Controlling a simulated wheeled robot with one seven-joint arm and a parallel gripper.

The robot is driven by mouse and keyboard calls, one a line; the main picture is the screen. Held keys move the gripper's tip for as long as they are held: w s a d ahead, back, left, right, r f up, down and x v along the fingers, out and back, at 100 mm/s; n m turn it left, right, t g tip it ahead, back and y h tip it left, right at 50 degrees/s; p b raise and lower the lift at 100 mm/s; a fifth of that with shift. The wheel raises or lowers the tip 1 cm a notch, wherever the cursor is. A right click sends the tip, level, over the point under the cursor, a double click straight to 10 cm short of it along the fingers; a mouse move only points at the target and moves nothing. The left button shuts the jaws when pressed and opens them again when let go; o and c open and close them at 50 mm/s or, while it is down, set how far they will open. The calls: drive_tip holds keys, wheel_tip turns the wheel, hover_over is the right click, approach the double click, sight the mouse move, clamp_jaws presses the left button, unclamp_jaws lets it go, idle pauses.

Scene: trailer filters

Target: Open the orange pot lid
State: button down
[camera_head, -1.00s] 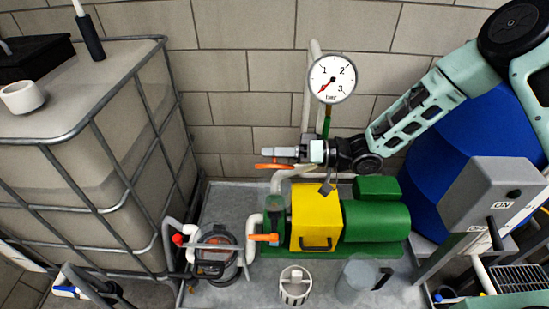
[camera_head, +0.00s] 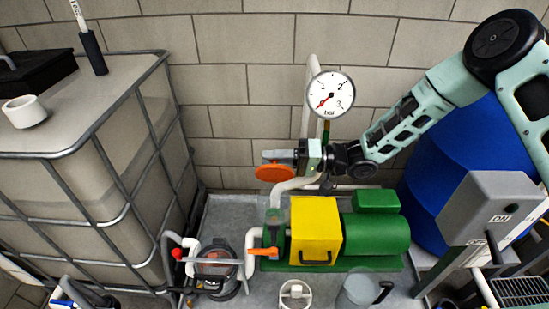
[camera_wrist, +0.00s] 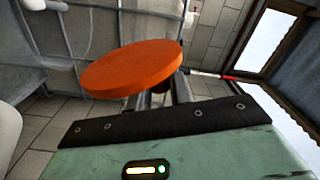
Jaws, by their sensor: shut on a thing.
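The orange lid (camera_head: 275,173) is a flat round disc, held by my gripper (camera_head: 280,158) above and left of the green pump. In the wrist view the lid (camera_wrist: 135,68) shows tilted, its broad face toward the camera. My gripper's fingers (camera_wrist: 168,95) are partly hidden behind the lid and are shut on it. The strainer pot (camera_head: 273,222) on the pump's left side stands below the lid, apart from it. Its open top cannot be clearly made out.
The green pump (camera_head: 375,235) has a yellow guard (camera_head: 315,225). A pressure gauge (camera_head: 331,93) on a white pipe stands close behind my gripper. A caged tank (camera_head: 100,150) is at left, a blue barrel (camera_head: 445,170) at right. A clear jug (camera_head: 357,290) and a white basket (camera_head: 295,293) stand in front.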

drive_tip(key=c, duration=1.3)
unclamp_jaws()
drive_tip(key=shift+s, duration=0.1)
